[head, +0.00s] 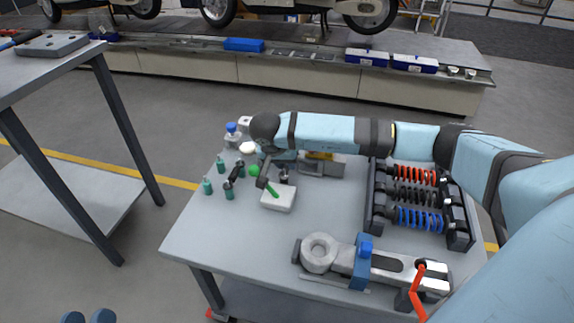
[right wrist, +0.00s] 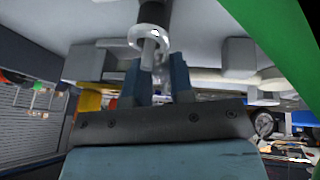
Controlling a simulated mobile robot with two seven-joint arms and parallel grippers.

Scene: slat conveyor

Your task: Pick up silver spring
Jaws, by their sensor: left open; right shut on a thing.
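My right arm reaches left across the grey table (head: 225,248), with its gripper (right wrist: 155,75) low over the table's far left part. In the right wrist view its fingers are shut on a silver part (right wrist: 150,38) with a ring and a narrow shaft. I cannot tell whether this is the silver spring; no coils show. In the head view the fingertips are hard to make out among small parts.
A dark rack (head: 374,195) with red, black and blue springs stands on the table's right. A large metal link in a blue clamp (head: 361,266) lies in front. Small green bottles (head: 207,187) and a pale block (head: 278,199) stand left. Another table (head: 105,110) is farther left.

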